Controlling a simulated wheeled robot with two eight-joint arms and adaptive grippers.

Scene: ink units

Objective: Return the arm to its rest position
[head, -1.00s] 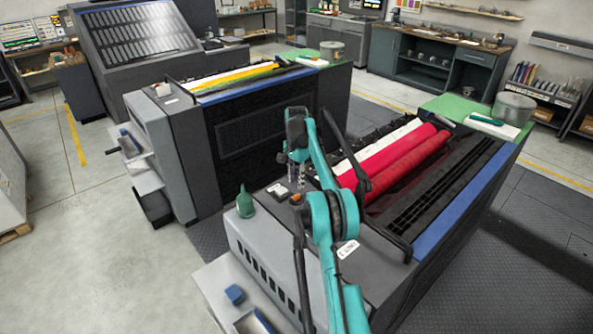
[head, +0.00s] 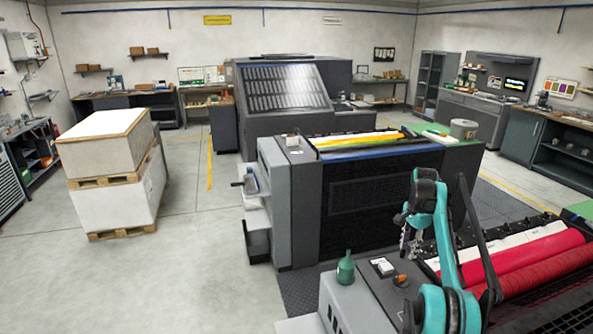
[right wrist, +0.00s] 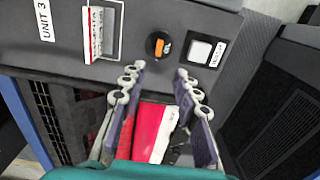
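My right gripper (head: 412,242) hangs from the teal arm above the near end of the front press unit (head: 350,300). In the right wrist view the gripper (right wrist: 161,69) has its two fingers apart, with nothing between the tips. A red and white surface (right wrist: 150,130) shows between the fingers lower down; I cannot tell how far beyond them it is. Past the tips is the unit's dark panel with a "UNIT 3" label (right wrist: 45,20), an orange-marked knob (right wrist: 159,45) and a white button (right wrist: 200,52). My left gripper is not in view.
A green bottle (head: 345,268) stands on the front unit's corner. Red rollers (head: 530,252) lie right of my arm. The second press unit (head: 375,205) stands behind, with a narrow gap between. Stacked pallets (head: 105,150) stand at the left; the floor (head: 130,285) before them is clear.

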